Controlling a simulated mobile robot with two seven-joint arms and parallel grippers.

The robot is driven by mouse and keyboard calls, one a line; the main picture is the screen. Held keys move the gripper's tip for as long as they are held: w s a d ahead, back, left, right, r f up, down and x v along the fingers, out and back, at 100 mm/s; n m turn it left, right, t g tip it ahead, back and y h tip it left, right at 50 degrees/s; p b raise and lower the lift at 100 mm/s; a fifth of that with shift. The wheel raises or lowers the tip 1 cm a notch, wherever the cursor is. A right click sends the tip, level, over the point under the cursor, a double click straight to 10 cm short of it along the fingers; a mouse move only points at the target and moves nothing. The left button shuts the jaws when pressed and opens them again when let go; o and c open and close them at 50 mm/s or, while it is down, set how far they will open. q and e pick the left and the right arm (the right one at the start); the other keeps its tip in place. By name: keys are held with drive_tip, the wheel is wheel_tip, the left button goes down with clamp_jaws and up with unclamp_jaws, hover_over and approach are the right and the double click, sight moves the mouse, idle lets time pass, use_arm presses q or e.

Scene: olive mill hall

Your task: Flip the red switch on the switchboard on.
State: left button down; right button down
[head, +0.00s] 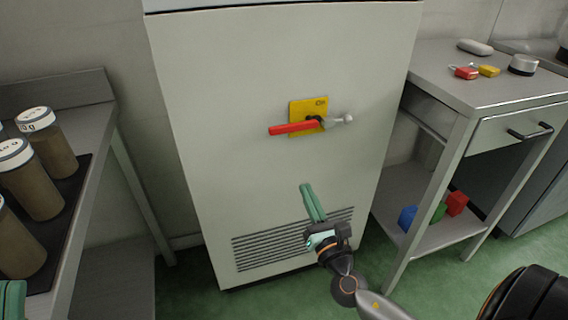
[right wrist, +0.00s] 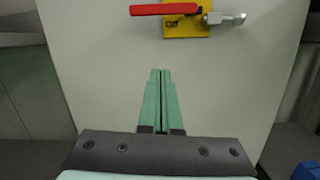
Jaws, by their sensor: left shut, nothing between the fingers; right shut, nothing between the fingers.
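The red switch (head: 294,128) is a long red lever on a yellow plate (head: 322,104), fixed to the front of a tall pale switchboard cabinet (head: 220,120). The lever lies nearly level and points left. A silver knobbed piece sticks out to the right of its pivot. The lever also shows at the top of the right wrist view (right wrist: 165,9), with the yellow plate behind it. My right gripper (head: 306,187) has green fingers, shut and empty, below the lever and apart from it. My left gripper (head: 12,300) shows only partly at the lower left edge, shut.
Jars (head: 40,180) stand on a dark mat on the left bench. A steel table (head: 460,85) on the right carries red and yellow padlocks and a round metal tin. Coloured blocks lie on its lower shelf. The cabinet front around the lever is clear.

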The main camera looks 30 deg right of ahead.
sight(295, 124)
use_arm(q)
drive_tip(key=shift+s+a+r+m+h, duration=0.1)
drive_tip(key=shift+s+r+m+h, duration=0.2)
drive_tip(key=shift+s+m+h, duration=0.4)
use_arm(e)
drive_tip(key=shift+w+a+r+n+t, duration=0.2)
drive_tip(key=shift+r+n+t, duration=0.15)
drive_tip(key=shift+n, duration=0.55)
use_arm(q)
drive_tip(key=shift+w, duration=0.1)
use_arm(e)
drive_tip(key=shift+w, duration=0.1)
